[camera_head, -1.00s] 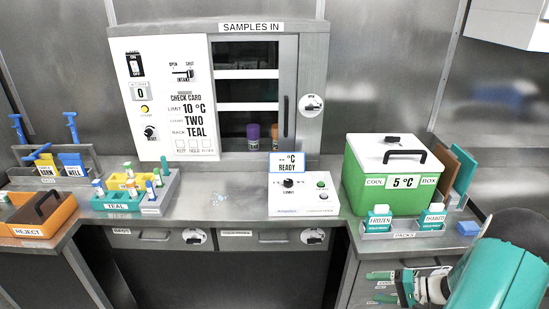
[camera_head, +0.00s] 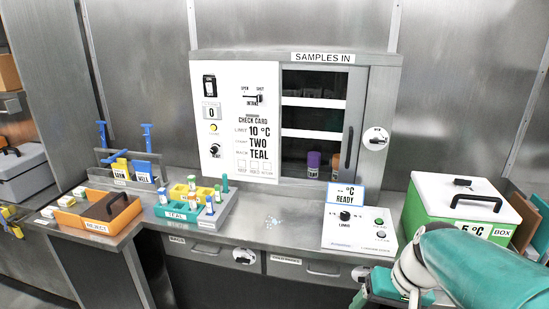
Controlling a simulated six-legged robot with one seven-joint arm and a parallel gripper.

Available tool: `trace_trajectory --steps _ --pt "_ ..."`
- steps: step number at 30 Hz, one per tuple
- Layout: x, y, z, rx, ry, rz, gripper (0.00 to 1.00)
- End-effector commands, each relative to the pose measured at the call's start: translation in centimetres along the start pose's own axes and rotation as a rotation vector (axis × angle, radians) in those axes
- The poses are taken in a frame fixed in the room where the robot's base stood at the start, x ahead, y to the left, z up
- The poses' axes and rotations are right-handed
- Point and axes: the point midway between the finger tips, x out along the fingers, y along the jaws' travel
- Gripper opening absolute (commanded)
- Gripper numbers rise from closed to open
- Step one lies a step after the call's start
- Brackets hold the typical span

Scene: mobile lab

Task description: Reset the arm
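My arm, teal and white, reaches in from the right edge of the head view. My gripper (camera_head: 362,298) is at the lower right, cut by the bottom edge, in front of the bench and below the white control box (camera_head: 360,230). Its fingers are too small and cut off to tell whether they are open or shut. No object shows in it.
The green cool box (camera_head: 440,207) stands close behind my arm. The teal rack (camera_head: 188,207) with several tubes and the orange reject tray (camera_head: 98,212) sit on the left of the bench. The samples cabinet (camera_head: 375,85) stands behind.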

Motion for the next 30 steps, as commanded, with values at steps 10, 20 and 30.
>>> trace_trajectory --steps 10,20,30 --pt "-4.8 -4.9 5.2 -0.146 0.233 0.18 0.75" --pt "-6.3 -5.9 7.0 -0.187 0.351 0.22 0.75" --pt "-6.3 -5.9 7.0 -0.186 0.349 0.22 0.43"
